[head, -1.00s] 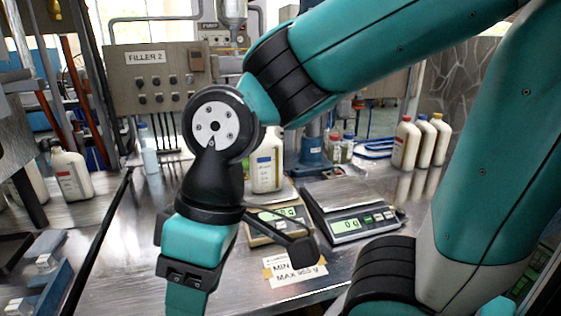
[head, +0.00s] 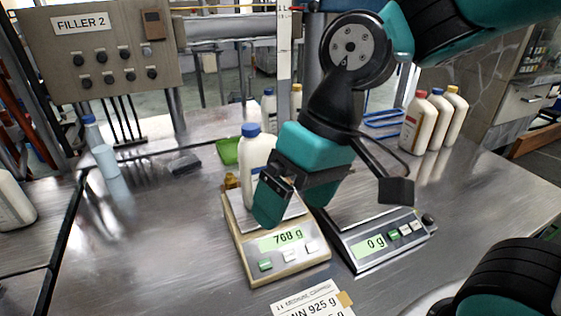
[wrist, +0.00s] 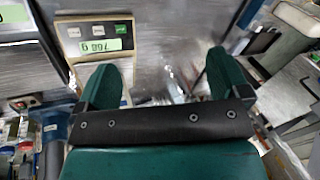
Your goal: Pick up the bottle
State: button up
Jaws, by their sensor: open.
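A white bottle with a blue cap (head: 254,152) stands upright on the left scale (head: 243,248) in the head view. The scale's display appears to read 768 g. My gripper (head: 293,212) is just right of the bottle and in front of it, pointing down, and one finger covers part of the bottle's lower right side. In the wrist view my gripper (wrist: 162,64) is open, with nothing between its green fingers. The left scale (wrist: 70,32) shows upside down at the upper left there. I cannot make out this bottle in the wrist view, nor tell whether a finger touches it.
A second scale (head: 372,243), reading 0 g, stands to the right. Bottles with red, blue and yellow caps (head: 436,118) stand at the back right. A pale blue bottle (head: 101,145) is at the left. A label card (head: 312,300) lies in front.

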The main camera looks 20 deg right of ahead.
jog(key=w+d+r+m+p, duration=0.2)
jog(key=w+r+m+p, duration=0.4)
jog(key=w, duration=0.4)
jog(key=m+p, duration=0.8)
jog(key=m, duration=0.8)
send_near(265, 136)
jog(key=p+x, duration=0.1)
jog(key=x, duration=0.1)
jog(key=w+p+x, duration=0.1)
jog(key=p+x, duration=0.1)
jog(key=x, duration=0.1)
jog(key=shift+d+f+p, duration=0.2)
jog(key=shift+p, duration=0.1)
jog(key=p+x, duration=0.2)
jog(key=x, duration=0.1)
jog(key=s+p+x, duration=0.1)
jog(key=x, duration=0.1)
jog(key=shift+a, duration=0.3)
jog(key=shift+w+f, duration=0.1)
jog(key=shift+f, duration=0.2)
